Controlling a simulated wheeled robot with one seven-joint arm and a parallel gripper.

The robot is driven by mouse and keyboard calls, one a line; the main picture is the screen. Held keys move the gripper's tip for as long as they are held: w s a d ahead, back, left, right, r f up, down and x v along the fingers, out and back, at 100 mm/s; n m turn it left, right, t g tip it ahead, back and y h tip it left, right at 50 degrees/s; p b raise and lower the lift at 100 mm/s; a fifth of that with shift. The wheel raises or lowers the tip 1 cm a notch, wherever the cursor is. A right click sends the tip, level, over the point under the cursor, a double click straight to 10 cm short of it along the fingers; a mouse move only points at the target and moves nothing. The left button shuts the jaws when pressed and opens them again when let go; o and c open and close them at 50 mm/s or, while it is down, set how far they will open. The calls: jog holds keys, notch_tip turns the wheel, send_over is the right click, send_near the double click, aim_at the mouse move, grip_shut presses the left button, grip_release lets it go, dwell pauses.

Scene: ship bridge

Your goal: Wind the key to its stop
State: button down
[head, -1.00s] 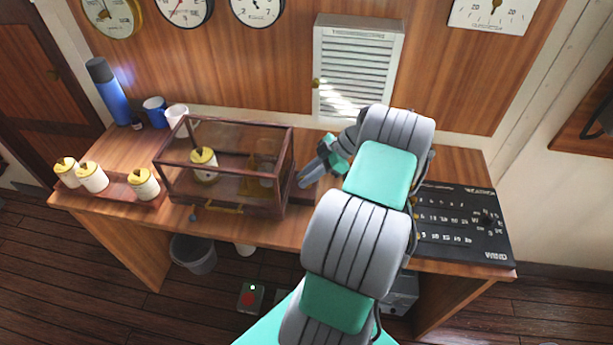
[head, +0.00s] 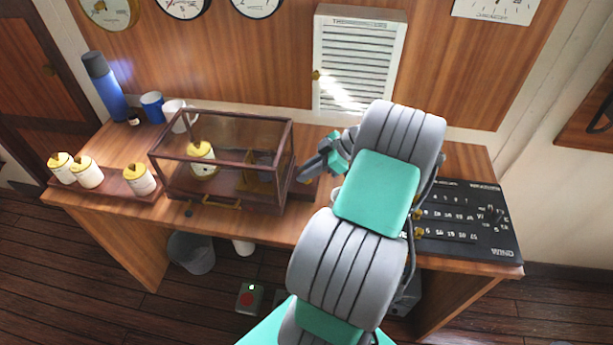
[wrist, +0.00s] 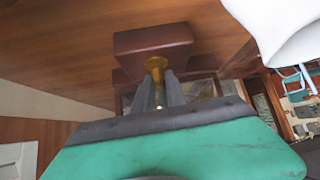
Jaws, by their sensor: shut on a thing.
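In the wrist view a brass key (wrist: 156,64) stands out from a dark red-brown wooden block (wrist: 153,42). My gripper (wrist: 159,82) is shut on the key, with a grey finger on either side of it. In the head view my gripper (head: 306,172) is low over the desk, just right of the glazed wooden case (head: 222,162). My fingers and arm hide the key there. I cannot tell how far the key is turned.
The case holds a yellow-lidded white jar (head: 202,160). Several similar jars stand on a wooden tray (head: 112,190) at the left. A blue flask (head: 104,88) and mugs stand behind. A black board (head: 465,222) lies right of my arm. A louvred panel (head: 358,62) is on the wall behind.

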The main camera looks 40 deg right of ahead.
jog(key=m+t+h+b, duration=0.1)
jog(key=m+b, duration=0.1)
jog(key=m+t+h+b, duration=0.1)
jog(key=m+h+b, duration=0.1)
jog(key=shift+f+m, duration=0.2)
jog(key=shift+m, duration=0.1)
jog(key=m+h+b, duration=0.1)
jog(key=m, duration=0.1)
jog(key=m+h+b, duration=0.2)
jog(key=shift+a+r+m+t+h, duration=0.1)
jog(key=shift+m+t+h, duration=0.2)
jog(key=m+g+h+b, duration=0.1)
jog(key=m+h+b, duration=0.2)
jog(key=m, duration=0.3)
jog(key=shift+w+h, duration=0.1)
jog(key=shift+h, duration=0.6)
jog(key=shift+r+m+g+h+b, duration=0.15)
jog(key=shift+m+g+h+b, duration=0.5)
jog(key=shift+m, duration=0.45)
jog(key=c, duration=1.5)
grip_release()
jog(key=shift+o, duration=0.2)
